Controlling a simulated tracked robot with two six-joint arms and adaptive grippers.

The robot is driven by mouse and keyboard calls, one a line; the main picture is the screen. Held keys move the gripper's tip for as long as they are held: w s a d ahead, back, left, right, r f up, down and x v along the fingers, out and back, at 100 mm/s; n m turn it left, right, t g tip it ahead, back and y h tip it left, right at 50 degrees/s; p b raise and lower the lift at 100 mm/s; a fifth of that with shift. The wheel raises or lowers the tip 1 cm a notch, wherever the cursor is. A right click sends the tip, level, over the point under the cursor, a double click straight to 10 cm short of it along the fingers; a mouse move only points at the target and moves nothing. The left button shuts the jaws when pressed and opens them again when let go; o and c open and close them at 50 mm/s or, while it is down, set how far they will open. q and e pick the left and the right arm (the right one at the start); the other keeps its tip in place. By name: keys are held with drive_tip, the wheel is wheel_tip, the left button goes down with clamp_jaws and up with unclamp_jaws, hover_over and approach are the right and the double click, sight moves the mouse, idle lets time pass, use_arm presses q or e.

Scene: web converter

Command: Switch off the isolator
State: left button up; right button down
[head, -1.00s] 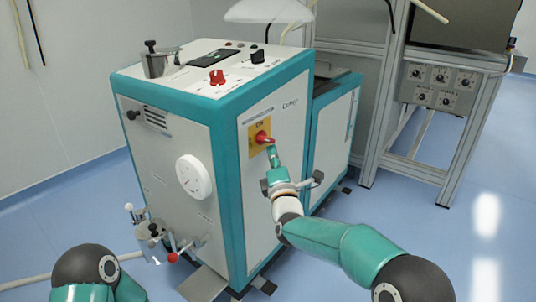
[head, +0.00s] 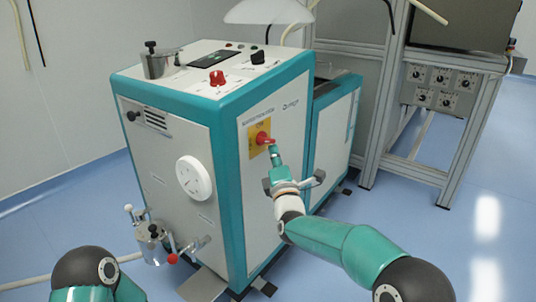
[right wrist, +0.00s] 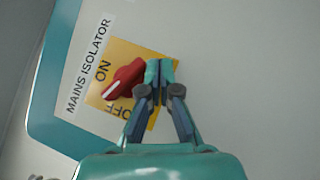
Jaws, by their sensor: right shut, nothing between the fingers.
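The isolator is a red rotary knob (head: 263,138) on a yellow plate (head: 253,148) on the side panel of the teal and white machine. In the right wrist view the knob (right wrist: 124,79) has a white mark pointing to the lower left, between the ON and OFF lettering. My right gripper (head: 273,151) is shut and empty, its fingertips close beside the knob. In the right wrist view its fingertips (right wrist: 159,76) lie just right of the knob, over the plate's edge; I cannot tell whether they touch it. My left gripper is out of view.
The machine's top carries another red knob (head: 217,77) and a black knob (head: 258,56). A white dial (head: 194,177) and a red-tipped lever (head: 173,258) stick out at its front. A metal frame (head: 375,150) stands behind right. The blue floor at right is clear.

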idle(0.8)
drive_tip(key=s+d+f+b, duration=0.1)
drive_tip(key=s+d+f, duration=0.2)
drive_tip(key=s+f, duration=0.4)
drive_tip(key=shift+s+d+f, duration=0.25)
drive_tip(key=shift+d+f, duration=0.1)
drive_tip(key=shift+f, duration=1.25)
